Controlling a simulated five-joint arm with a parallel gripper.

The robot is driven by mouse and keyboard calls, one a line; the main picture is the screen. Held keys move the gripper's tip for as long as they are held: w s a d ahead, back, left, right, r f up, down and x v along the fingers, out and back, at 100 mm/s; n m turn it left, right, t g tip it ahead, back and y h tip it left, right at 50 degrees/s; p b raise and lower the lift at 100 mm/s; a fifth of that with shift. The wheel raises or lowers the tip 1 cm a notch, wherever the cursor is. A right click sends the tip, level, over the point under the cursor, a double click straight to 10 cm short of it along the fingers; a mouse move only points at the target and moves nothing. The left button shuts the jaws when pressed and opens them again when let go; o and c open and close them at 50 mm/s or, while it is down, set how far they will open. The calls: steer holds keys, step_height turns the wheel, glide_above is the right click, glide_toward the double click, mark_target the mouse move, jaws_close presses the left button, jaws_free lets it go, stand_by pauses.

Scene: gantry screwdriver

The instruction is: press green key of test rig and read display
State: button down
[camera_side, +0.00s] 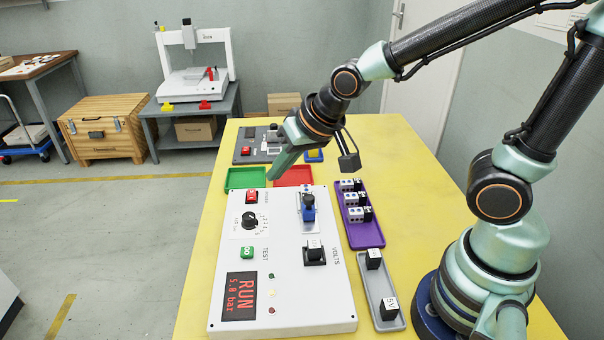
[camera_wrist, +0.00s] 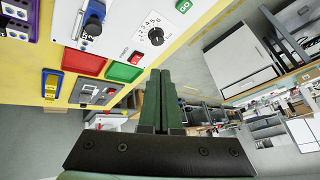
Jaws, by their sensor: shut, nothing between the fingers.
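The test rig (camera_side: 325,300) is a white panel on the yellow table. Its green key (camera_side: 247,252), marked GO, sits at the panel's left side below a black dial (camera_side: 249,221). The key also shows at the top edge of the wrist view (camera_wrist: 183,5). The display (camera_side: 241,296) below the key is lit and shows red text, RUN and 5.0 bar. My gripper (camera_side: 274,174) is shut and empty, above the far end of the rig and well apart from the green key. In the wrist view its fingertips (camera_wrist: 160,72) lie together.
A red switch (camera_side: 251,196), a blue part (camera_side: 308,209) in a fixture and a black socket (camera_side: 314,255) stand on the rig. Green (camera_side: 246,178) and red (camera_side: 292,175) trays lie behind it. Purple (camera_side: 366,236) and grey (camera_side: 389,318) trays with blocks stand to the right.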

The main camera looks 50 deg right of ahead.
steer(key=s+d+r+n+h, duration=0.1)
steer(key=s+d+r+n, duration=0.1)
steer(key=s+d+r, duration=0.4)
steer(key=shift+s+d+r+n+g, duration=0.35)
steer(key=shift+s+d, duration=0.25)
steer(key=shift+d, duration=0.45)
steer(key=shift+f, duration=0.1)
